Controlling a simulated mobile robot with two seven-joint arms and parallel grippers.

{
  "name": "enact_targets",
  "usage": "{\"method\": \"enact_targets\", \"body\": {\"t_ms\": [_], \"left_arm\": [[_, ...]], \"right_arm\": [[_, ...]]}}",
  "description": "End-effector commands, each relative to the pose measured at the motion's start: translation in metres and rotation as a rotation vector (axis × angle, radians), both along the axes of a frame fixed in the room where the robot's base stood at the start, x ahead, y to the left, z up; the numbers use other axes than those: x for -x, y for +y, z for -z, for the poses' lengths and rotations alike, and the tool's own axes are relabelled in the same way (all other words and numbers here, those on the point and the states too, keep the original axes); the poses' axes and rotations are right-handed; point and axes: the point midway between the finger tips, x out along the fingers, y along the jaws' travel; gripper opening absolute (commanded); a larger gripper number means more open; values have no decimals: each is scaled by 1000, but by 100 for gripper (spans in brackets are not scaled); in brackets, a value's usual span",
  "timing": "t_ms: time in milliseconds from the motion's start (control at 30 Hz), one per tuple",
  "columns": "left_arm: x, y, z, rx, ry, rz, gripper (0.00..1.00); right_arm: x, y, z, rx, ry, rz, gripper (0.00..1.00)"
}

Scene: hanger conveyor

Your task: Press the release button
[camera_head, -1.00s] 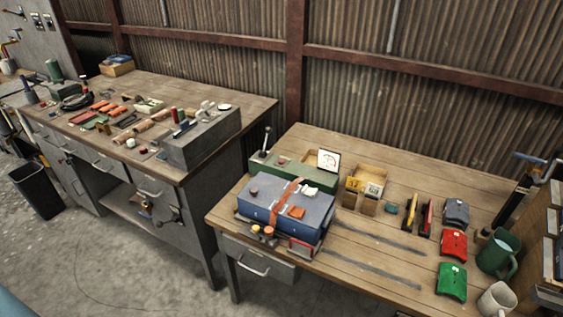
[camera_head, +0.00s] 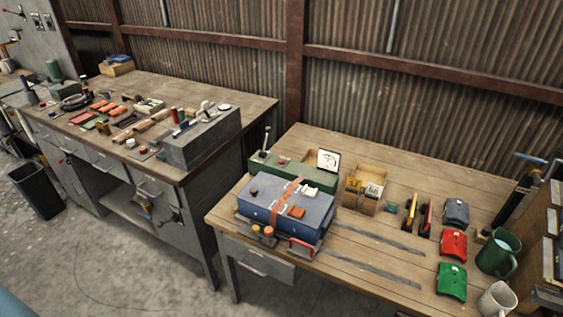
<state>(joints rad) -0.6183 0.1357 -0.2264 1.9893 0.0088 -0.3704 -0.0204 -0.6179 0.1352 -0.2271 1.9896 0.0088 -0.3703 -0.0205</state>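Neither of my grippers is in view. No hanger conveyor shows, and I cannot tell which part, if any, is the release button. A blue box with an orange strap (camera_head: 285,203) sits on the right wooden bench. Small orange round knobs (camera_head: 268,231) stand at its front left corner; they are too small to tell whether they are buttons. Behind it is a long green box (camera_head: 310,175) with an upright lever at its left end and a white dial gauge (camera_head: 328,160) at its right end.
The left bench (camera_head: 245,100) holds many small tools and a grey block (camera_head: 203,140). On the right bench (camera_head: 340,265) are a wooden box (camera_head: 365,178), red (camera_head: 453,244) and green (camera_head: 452,281) pieces and mugs (camera_head: 498,252). A black bin (camera_head: 38,190) stands on the floor.

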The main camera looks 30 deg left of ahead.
Motion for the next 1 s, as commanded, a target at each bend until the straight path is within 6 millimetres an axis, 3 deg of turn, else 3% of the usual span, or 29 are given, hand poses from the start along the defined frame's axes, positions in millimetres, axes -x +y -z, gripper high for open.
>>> {"method": "enact_targets", "body": {"t_ms": [100, 300, 1000], "left_arm": [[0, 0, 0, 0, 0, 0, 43], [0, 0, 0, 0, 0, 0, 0], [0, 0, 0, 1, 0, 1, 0]], "right_arm": [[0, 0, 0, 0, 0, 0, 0], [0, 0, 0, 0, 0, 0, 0], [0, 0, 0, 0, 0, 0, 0]]}}
